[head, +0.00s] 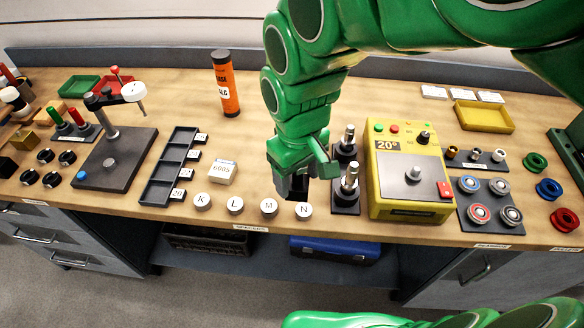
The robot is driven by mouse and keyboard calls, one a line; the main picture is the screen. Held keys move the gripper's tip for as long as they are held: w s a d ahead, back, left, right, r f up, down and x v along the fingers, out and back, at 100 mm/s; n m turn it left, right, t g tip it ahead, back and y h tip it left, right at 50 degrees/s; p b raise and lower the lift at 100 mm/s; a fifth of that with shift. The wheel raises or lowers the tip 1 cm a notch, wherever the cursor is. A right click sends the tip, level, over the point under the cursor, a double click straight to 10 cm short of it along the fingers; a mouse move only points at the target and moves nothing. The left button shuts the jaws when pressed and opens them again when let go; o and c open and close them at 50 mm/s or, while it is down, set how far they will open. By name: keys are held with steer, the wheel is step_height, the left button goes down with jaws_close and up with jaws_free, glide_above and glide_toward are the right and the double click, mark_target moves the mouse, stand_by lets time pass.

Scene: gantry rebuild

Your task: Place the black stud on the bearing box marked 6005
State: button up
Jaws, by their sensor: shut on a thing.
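The bearing box marked 6005 (222,172) is a small white box on the bench, left of my gripper, with its label facing up and toward me. My gripper (292,187) points down above the front of the bench, between the round discs M and N, to the right of the box. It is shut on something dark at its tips. The thing is small and mostly hidden by the green wrist, so I cannot tell for sure that it is the black stud. No other black stud shows clearly.
A dark compartment tray (153,192) stands left of the box. An orange tube (226,84) stands behind. A yellow tester (408,180) and metal posts stand right.

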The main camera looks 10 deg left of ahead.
steer(key=w+a+r, duration=0.2)
steer(key=a+r, duration=0.1)
steer(key=a, duration=0.9)
glide_above(222, 168)
steer(key=shift+s+f, duration=0.1)
steer(key=shift+f, duration=6.2)
steer(key=shift+f, duration=0.1)
steer(key=o, duration=1.4)
